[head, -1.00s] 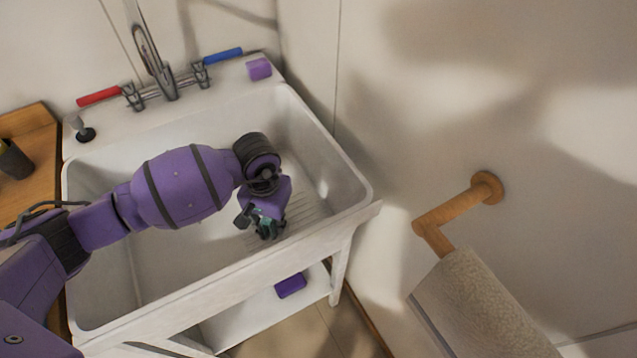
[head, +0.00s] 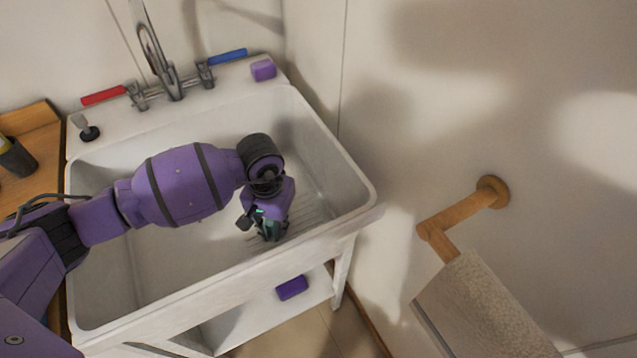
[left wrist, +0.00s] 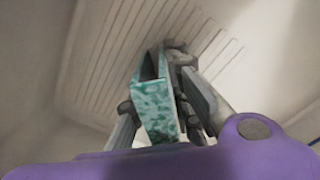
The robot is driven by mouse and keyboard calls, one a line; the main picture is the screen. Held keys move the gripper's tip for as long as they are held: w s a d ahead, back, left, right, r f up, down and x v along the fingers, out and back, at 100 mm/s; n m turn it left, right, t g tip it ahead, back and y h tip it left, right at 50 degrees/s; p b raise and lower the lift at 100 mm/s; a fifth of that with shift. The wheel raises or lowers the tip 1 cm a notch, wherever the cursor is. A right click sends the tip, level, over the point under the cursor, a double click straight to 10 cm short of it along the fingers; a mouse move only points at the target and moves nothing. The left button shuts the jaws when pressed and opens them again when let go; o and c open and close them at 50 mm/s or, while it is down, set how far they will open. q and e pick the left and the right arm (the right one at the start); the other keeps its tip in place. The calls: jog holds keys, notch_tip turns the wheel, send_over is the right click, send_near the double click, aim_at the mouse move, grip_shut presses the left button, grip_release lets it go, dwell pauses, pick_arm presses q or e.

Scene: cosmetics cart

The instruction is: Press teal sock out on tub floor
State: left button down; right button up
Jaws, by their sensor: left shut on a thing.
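My left gripper (head: 268,230) reaches down inside the white tub (head: 150,270), over the ridged right part of its floor. In the left wrist view the left gripper (left wrist: 172,90) is shut on the teal sock (left wrist: 158,112), a mottled teal and white piece held between the fingers. Only a small bit of the teal sock (head: 261,212) shows in the head view. The ribbed tub floor (left wrist: 110,50) lies beyond the fingertips; I cannot tell whether the sock touches it. My right gripper is not in view.
A faucet (head: 172,85) with a red handle (head: 103,95) and a blue handle (head: 228,56) stands at the tub's back. A purple block (head: 263,70) sits on the back rim. A towel (head: 480,310) hangs at right from a wooden bar (head: 455,212).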

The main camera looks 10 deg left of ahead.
pick_arm(q)
jog(key=shift+s+b, duration=0.15)
jog(key=shift+b, duration=0.2)
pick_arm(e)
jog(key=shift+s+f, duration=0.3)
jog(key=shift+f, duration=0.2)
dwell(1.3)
pick_arm(q)
jog(key=shift+f, duration=0.25)
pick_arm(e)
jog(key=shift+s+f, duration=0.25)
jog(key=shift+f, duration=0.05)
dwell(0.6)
pick_arm(q)
jog(key=shift+r+b, duration=0.1)
jog(key=shift+b, duration=0.75)
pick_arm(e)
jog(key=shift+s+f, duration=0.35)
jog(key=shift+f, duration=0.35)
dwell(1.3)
pick_arm(q)
jog(key=shift+r, duration=0.15)
